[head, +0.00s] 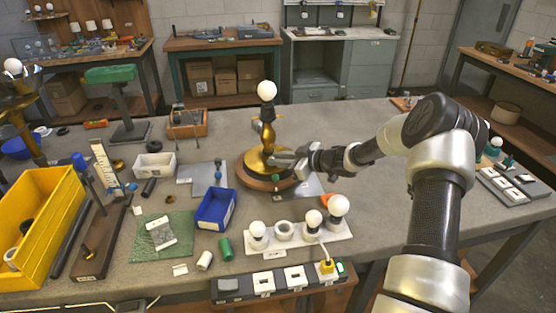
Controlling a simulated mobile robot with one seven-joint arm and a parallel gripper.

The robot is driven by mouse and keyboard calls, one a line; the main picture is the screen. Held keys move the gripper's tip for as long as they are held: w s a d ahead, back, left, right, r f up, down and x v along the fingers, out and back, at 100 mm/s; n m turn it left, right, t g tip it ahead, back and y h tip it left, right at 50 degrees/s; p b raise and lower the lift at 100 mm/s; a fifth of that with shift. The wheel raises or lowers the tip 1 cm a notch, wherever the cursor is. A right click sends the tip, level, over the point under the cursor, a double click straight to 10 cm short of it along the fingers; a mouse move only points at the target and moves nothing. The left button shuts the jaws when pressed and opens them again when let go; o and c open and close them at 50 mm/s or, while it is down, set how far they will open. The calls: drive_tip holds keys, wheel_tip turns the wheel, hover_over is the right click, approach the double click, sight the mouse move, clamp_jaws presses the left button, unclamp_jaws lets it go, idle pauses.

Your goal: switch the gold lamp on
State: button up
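The gold lamp (268,132) stands upright near the middle of the workbench, on a round gold base (256,165) over a wider brown foot. A round white bulb (267,90) sits on top and shows no clear glow. My gripper (283,161) reaches in from the right, low beside the lamp's stem and over its base. The fingers are small and dark at this distance, so I cannot tell whether they are open or touching the lamp. A small green spot (275,177) shows at the front of the base; other parts near the fingers are hidden.
A blue bin (216,209) and a white strip with several bulbs (318,238) stand in front of the lamp. A yellow bin (40,230) and a second brass-coloured stand with a bulb (13,66) are at the left. The bench right of the lamp is mostly clear beneath my arm.

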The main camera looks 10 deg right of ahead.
clamp_jaws()
drive_tip(key=shift+w+d+r+n+g+y+p, duration=0.2)
drive_tip(key=shift+d+r+n+g+y+p, duration=0.1)
drive_tip(key=shift+p, duration=0.55)
drive_tip(key=shift+w+d+f+n+g+y, duration=0.1)
drive_tip(key=shift+f+n+g+y, duration=0.05)
drive_tip(key=shift+n+g+y, duration=0.2)
drive_tip(key=shift+w+d+f+n+g+y, duration=0.15)
drive_tip(key=shift+d+f+n+g+y, duration=0.1)
drive_tip(key=shift+f+n+g, duration=0.15)
drive_tip(key=shift+w+d+n+g+y+b, duration=0.2)
drive_tip(key=shift+d+n+g+y+b, duration=0.2)
drive_tip(key=shift+n+g+b, duration=0.5)
drive_tip(key=shift+w+d+n+y+b, duration=0.2)
drive_tip(key=shift+n+y+b, duration=0.15)
drive_tip(key=shift+b, duration=0.65)
drive_tip(key=shift+r+g, duration=0.3)
drive_tip(key=shift+g, duration=0.25)
drive_tip(key=o, duration=0.7)
unclamp_jaws()
